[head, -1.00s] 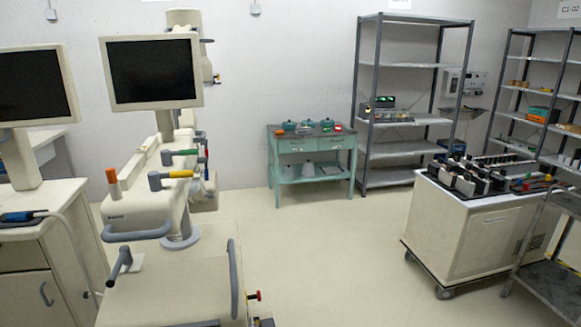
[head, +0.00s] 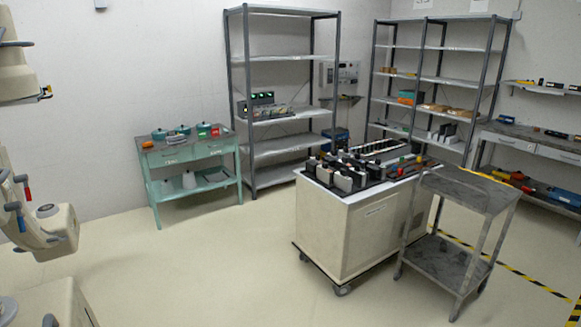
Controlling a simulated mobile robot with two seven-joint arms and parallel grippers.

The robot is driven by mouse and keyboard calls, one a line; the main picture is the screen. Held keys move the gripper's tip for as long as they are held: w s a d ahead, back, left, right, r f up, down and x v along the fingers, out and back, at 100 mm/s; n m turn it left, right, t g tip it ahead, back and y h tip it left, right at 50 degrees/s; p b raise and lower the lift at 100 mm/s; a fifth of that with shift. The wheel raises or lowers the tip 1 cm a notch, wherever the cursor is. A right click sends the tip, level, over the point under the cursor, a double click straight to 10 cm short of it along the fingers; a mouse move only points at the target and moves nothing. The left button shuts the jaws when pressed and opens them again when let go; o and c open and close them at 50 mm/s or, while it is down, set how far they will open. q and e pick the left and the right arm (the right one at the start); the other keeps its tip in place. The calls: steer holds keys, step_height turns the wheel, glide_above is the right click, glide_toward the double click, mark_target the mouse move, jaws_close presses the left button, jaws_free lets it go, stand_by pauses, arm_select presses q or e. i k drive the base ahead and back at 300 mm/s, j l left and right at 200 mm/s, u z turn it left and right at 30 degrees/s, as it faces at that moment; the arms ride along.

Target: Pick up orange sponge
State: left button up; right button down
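A small orange item (head: 147,144) lies at the left end of the teal table's (head: 165,162) top. It may be the orange sponge, but it is too small to tell. An orange and teal box-like item (head: 409,97) sits on the right-hand shelf rack. Neither of my grippers is in view.
A white cart (head: 345,240) with several dark devices on top stands mid-floor, with a grey two-tier cart (head: 455,265) at its right. A grey shelf rack (head: 287,147) stands behind. Pale machines (head: 45,235) fill the left edge. Floor before the teal table is clear.

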mark_target(147, 144)
steer(key=i+l, duration=0.15)
steer(key=i, duration=0.3)
steer(key=i+l+z, duration=0.1)
steer(key=i, duration=0.4)
steer(key=i+l+z, duration=0.1)
steer(key=i, duration=0.35)
steer(key=i+j+u, duration=0.1)
steer(key=i+u, duration=0.65)
steer(key=i+l+u, duration=0.25)
steer(key=i+u, duration=0.15)
steer(key=i+l+u, duration=0.1)
steer(key=i+u, duration=0.25)
steer(key=i, duration=3.05)
